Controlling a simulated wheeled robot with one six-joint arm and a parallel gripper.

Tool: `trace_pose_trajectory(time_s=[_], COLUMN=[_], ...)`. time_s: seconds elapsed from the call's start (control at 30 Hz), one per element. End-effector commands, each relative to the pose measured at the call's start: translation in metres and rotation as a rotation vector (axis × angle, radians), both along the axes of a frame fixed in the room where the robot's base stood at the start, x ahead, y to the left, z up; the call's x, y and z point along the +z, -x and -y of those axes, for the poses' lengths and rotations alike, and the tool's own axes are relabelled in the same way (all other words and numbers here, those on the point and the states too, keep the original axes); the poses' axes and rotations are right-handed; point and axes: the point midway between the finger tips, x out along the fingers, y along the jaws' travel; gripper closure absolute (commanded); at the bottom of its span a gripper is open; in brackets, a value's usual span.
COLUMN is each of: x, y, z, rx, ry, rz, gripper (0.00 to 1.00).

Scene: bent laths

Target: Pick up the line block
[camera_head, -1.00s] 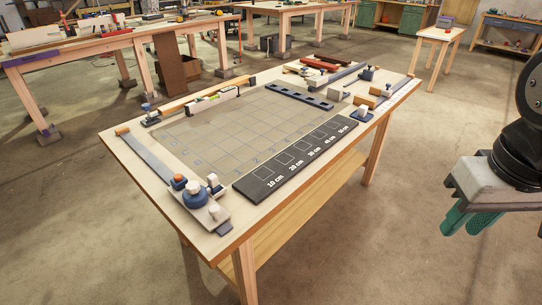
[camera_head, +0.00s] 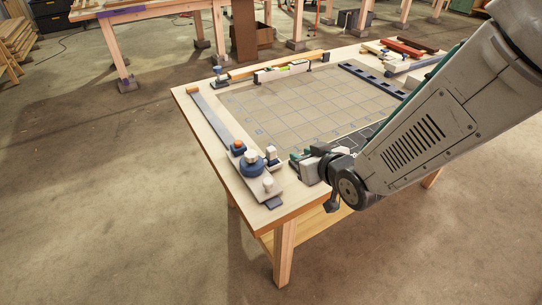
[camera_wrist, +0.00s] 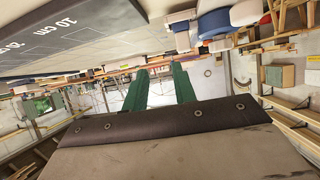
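I cannot tell for certain which piece is the line block. A similar pale and blue block (camera_wrist: 182,36) shows near the top of the wrist view, beyond my fingertips. My gripper (camera_head: 298,160) is low over the table, just right of that small block in the head view. In the wrist view, its two green fingers (camera_wrist: 160,72) are apart with nothing between them.
A metal strip (camera_head: 222,128) lies along the table's left edge. A gridded mat (camera_head: 300,100) covers the middle, mostly bare. A level (camera_head: 282,71) lies along its back edge. A dark board marked 10 cm (camera_wrist: 75,35) shows in the wrist view; my arm hides much of it in the head view.

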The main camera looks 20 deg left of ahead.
Motion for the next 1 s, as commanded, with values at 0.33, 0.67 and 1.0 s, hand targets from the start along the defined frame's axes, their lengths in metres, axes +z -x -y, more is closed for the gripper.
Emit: trace_pose_trajectory(time_s=[0.33,0.67,1.0], x=[-0.020,-0.039,-0.044], y=[0.006,-0.019,-0.030], z=[-0.045,-0.076,-0.088], rx=[0.073,0.071,0.070], ry=[-0.070,-0.069,-0.069], rz=[0.047,0.046,0.047], gripper=[0.73,0.73,0.73])
